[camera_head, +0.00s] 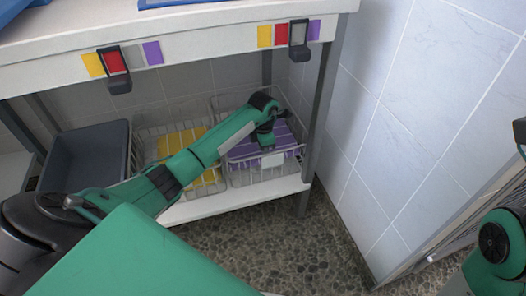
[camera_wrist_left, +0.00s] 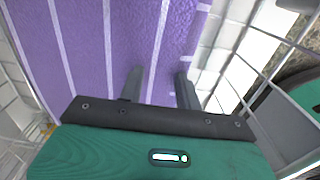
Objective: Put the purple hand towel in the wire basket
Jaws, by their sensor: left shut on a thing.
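The purple hand towel (camera_head: 246,150), with thin white stripes, lies inside the right-hand wire basket (camera_head: 232,178) on the lower shelf. It fills much of the left wrist view (camera_wrist_left: 85,50). My left gripper (camera_head: 267,145) reaches down into that basket from above. In the left wrist view its two dark fingers (camera_wrist_left: 160,88) are on the towel, with purple cloth between them; it is shut on the towel. The fingertips are hard to make out in the head view. My right gripper does not show; only part of my right arm is at the right edge.
A second wire basket (camera_head: 150,153) with a yellow striped towel (camera_head: 183,142) stands to the left, partly behind my arm. A dark grey bin (camera_head: 88,152) is further left. The upper shelf (camera_head: 200,33) passes above the baskets. A metal post (camera_head: 323,105) and tiled wall (camera_head: 400,110) bound the right.

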